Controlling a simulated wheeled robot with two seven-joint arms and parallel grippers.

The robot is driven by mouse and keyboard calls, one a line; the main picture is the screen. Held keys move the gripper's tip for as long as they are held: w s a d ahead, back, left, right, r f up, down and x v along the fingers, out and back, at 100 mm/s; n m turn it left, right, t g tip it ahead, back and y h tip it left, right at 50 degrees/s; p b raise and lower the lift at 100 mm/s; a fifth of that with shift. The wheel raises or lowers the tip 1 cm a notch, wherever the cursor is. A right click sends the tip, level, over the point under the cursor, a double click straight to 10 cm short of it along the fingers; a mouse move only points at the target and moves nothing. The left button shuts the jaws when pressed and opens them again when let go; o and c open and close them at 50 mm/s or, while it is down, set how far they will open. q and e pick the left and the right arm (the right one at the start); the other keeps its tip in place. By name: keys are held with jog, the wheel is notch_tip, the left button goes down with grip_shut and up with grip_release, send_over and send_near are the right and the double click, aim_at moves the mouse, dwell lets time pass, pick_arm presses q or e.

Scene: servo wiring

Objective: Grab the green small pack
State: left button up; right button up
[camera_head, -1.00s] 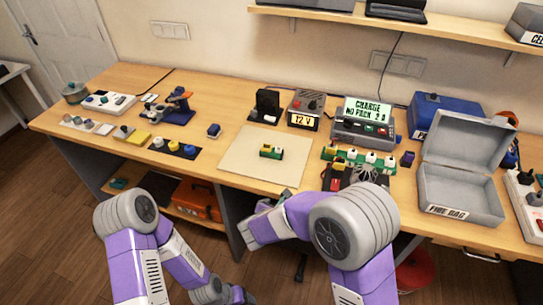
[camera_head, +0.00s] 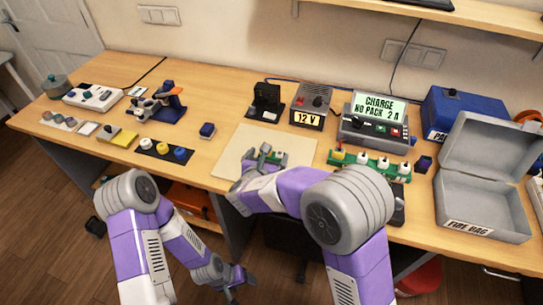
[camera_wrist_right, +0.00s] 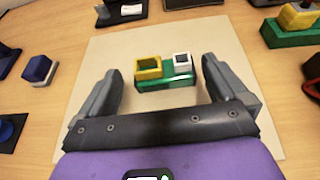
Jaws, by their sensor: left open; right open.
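The green small pack (camera_wrist_right: 166,78), with a yellow block and a white block on top, sits on the pale mat (camera_wrist_right: 103,60) in the right wrist view. My right gripper (camera_wrist_right: 160,62) is open, with one finger to each side of the pack; no contact shows. In the head view the pack (camera_head: 272,156) is partly hidden by my right gripper (camera_head: 262,157) over the mat (camera_head: 295,144). My left gripper (camera_head: 238,282) is open and empty, low in front of the table.
A row of green packs (camera_head: 372,164) stands right of the mat, near the charger (camera_head: 374,120) reading "CHARGE NO PACK 2 A". A 12 V box (camera_head: 312,106) stands behind the mat. An open grey case (camera_head: 484,203) is at right. A blue block (camera_head: 207,131) lies left.

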aim_at(272, 155)
jog(key=x, duration=0.4)
jog(key=shift+d+b, duration=0.1)
jog(key=shift+b, duration=0.2)
jog(key=c, duration=0.9)
